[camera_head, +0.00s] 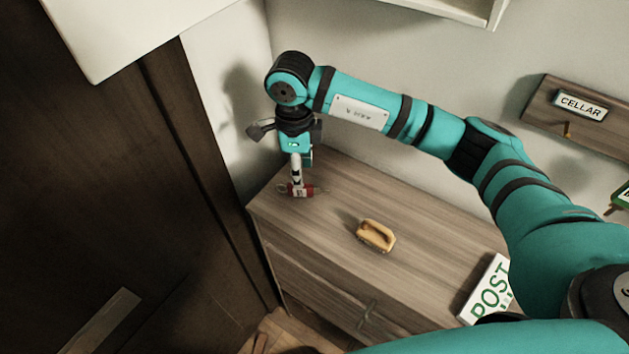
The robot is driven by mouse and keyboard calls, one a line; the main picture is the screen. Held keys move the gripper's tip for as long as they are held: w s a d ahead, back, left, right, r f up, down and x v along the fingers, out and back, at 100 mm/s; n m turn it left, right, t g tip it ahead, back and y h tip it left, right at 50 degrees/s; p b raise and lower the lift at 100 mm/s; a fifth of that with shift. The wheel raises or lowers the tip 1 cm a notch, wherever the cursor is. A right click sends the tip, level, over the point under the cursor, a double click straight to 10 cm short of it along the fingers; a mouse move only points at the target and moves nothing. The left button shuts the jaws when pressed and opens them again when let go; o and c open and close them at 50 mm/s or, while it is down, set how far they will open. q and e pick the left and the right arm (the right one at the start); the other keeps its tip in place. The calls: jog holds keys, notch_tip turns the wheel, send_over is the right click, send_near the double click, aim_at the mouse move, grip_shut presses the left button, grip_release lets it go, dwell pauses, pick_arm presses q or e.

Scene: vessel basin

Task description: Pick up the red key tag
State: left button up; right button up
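The red key tag (309,190) is at the far left corner of the wooden dresser top. I also cannot tell whether the tag touches the wood. My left gripper is not in view.
A yellow-tan handled object (376,236) lies mid-dresser (330,226). A white POST sign (488,291) lies at the right. A wall rack (539,104) carries a CELLAR label (580,106). A dark wooden door or cabinet (90,180) stands close at left.

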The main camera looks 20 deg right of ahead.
aim_at(302, 190)
jog(key=shift+a+f, duration=0.1)
jog(key=shift+f, duration=0.4)
notch_tip(302, 190, down, 4)
jog(key=p, duration=0.3)
jog(key=shift+f, duration=0.2)
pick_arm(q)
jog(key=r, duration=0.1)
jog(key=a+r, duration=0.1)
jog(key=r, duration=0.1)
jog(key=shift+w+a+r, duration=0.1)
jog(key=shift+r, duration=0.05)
pick_arm(e)
jog(key=shift+f, duration=0.4)
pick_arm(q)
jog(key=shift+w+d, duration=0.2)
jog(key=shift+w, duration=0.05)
pick_arm(e)
grip_shut()
